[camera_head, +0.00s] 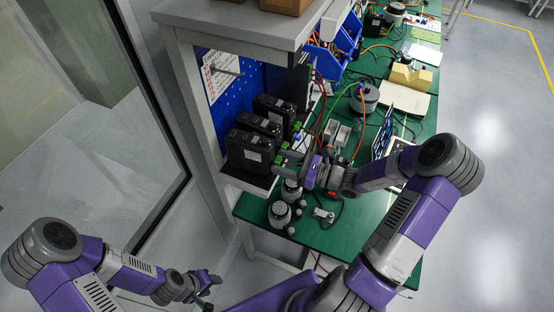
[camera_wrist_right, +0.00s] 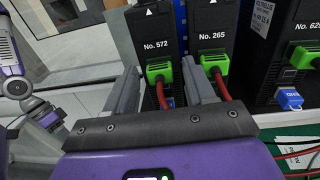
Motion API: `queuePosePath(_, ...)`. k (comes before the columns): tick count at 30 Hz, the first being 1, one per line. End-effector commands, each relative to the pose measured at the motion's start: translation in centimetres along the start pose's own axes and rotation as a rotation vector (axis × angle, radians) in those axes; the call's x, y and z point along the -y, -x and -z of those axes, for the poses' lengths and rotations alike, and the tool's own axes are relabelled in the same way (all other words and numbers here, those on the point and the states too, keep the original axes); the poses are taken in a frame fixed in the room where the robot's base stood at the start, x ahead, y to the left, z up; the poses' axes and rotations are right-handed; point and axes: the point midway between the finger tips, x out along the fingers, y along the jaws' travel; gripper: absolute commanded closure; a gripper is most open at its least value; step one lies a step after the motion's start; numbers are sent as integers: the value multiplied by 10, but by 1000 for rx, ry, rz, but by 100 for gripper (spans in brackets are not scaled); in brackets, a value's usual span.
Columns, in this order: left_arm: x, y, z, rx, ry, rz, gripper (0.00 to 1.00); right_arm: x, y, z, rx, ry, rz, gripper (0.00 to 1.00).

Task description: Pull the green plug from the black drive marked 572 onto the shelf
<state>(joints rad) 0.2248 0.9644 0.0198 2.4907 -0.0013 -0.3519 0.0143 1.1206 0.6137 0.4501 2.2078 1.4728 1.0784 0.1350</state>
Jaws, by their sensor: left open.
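The black drive marked 572 (camera_wrist_right: 157,38) stands upright at the left of the right wrist view, with a green plug (camera_wrist_right: 158,69) in its front and a red cable hanging from it. My right gripper (camera_wrist_right: 160,76) is open; its fingers stand on either side of this plug, with gaps visible. In the head view, my right gripper (camera_head: 308,169) is beside the nearest black drive (camera_head: 247,152), whose marking is unreadable there. The drives stand on a shelf (camera_head: 245,184) with a pale front edge. My left gripper (camera_head: 207,288) is open and empty at lower left, away from the shelf.
Drive 265 (camera_wrist_right: 212,42), with its own green plug (camera_wrist_right: 215,62), stands close to the right. Another black drive (camera_wrist_right: 300,55) is further right. Grey-topped motors (camera_head: 279,213) stand on the green table (camera_head: 325,240) below. Loose cables cross the table.

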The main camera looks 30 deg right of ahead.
Motion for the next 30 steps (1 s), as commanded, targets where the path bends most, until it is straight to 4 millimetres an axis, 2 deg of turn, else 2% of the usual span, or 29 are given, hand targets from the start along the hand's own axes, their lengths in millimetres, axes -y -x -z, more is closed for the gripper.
queuePosePath(1, 0, 0, 0, 0, 0, 0, 53, 0, 0, 0, 0, 0, 0, 54)
queuePosePath(10, 0, 0, 0, 0, 0, 0, 53, 0, 0, 0, 0, 0, 0, 100)
queuePosePath(18, 0, 0, 0, 0, 0, 0, 53, 0, 1, 0, 0, 0, 1, 100)
queuePosePath(30, -2, 5, 0, 0, 0, 0, 53, 1, 17, 0, 0, 1, 2, 100)
